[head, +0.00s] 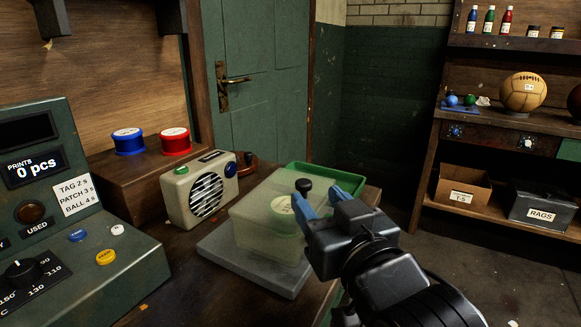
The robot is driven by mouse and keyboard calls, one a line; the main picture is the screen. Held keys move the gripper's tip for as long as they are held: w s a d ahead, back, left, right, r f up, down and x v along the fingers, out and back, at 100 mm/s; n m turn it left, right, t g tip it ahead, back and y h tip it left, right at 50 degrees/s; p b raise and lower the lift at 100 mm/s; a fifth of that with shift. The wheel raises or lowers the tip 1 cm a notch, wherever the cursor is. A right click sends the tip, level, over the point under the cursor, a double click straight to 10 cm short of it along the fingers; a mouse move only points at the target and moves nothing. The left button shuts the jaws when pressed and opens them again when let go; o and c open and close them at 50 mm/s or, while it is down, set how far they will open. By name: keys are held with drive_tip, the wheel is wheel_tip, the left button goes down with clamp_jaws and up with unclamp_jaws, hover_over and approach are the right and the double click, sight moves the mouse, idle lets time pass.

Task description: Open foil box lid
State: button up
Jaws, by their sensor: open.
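The foil box (262,236) is a translucent, pale box on a grey slab on the bench. Its pale lid (262,197) appears to lie on top, with a dark round knob (303,186). A pale round roll or label shows faintly through the box. My gripper (325,192) is open, with its blue fingertips around or just in front of the knob. I cannot tell whether they touch it. My gripper hides the right side of the box and part of the lid.
A green tray (326,174) lies behind the box. A cream radio-like speaker (199,190) stands close on the left, with a grey-green control machine (70,240) farther left. Blue (128,141) and red (174,141) tins sit on a wooden ledge. The floor on the right is mostly clear before a shelf.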

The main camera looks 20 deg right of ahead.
sight(307, 185)
drive_tip(key=shift+w+d, duration=0.15)
drive_tip(key=shift+w, duration=1.3)
drive_tip(key=shift+w+d, duration=0.15)
drive_tip(key=shift+w, duration=1.25)
drive_tip(key=shift+w+d, duration=0.15)
drive_tip(key=shift+w, duration=1.3)
drive_tip(key=shift+c, duration=0.2)
clamp_jaws()
